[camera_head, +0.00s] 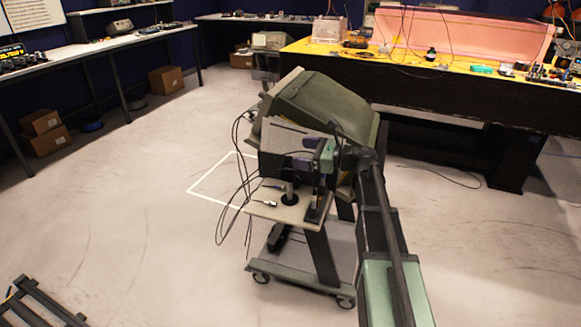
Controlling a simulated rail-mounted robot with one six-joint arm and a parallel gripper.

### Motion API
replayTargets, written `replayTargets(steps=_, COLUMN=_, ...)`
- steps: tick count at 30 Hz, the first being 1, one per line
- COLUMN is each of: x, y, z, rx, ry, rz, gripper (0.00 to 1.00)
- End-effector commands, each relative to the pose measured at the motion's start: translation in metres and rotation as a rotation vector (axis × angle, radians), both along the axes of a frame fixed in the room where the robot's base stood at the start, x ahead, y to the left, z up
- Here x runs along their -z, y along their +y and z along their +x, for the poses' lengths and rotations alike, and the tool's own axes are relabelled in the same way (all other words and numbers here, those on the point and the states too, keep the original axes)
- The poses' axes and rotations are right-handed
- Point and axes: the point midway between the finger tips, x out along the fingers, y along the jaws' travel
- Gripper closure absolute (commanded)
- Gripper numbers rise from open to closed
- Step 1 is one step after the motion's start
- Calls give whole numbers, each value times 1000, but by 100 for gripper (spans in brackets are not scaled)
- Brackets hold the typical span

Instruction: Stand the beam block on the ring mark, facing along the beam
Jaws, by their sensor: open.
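A cart (290,213) with a small pale shelf stands in the middle of the view. A small dark post on a round black base (290,199) stands upright on the shelf; I cannot tell if it is the beam block. I cannot make out a ring mark; the post's base or my arm may cover it. My arm comes in from the lower right, and my gripper (319,190) is small and dark over the shelf's right side. It is open, with nothing seen between its fingers. I cannot tell whether it touches the shelf.
A large grey-green instrument (325,100) stands on the cart behind the shelf, with black cables hanging at its left. Two small silver-tipped pieces lie on the shelf's left. A yellow-topped bench (400,68) is behind. The floor at left is open, with a white outline (212,174).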

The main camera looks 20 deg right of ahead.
Motion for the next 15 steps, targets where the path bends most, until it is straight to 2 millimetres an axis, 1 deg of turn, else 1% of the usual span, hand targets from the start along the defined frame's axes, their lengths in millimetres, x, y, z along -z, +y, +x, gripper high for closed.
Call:
replayTargets(steps=1, x=-5, y=-9, z=11, rx=-8, ry=44, rz=78, gripper=11)
replayTargets(steps=2, x=-8, y=-12, z=12, rx=-13, ry=65, rz=113, gripper=11)
replayTargets(steps=5, x=-12, y=-13, z=12, rx=-21, ry=93, rz=157, gripper=11)
replayTargets(steps=8, x=-6, y=-12, z=10, rx=-22, ry=93, rz=155, gripper=11)
replayTargets(steps=11, x=11, y=-12, z=10, rx=-22, ry=92, rz=153, gripper=11)
replayTargets(steps=14, x=38, y=-12, z=10, rx=-23, ry=92, rz=152, gripper=11)
replayTargets(steps=15, x=49, y=-12, z=10, rx=-23, ry=92, rz=152, gripper=11)
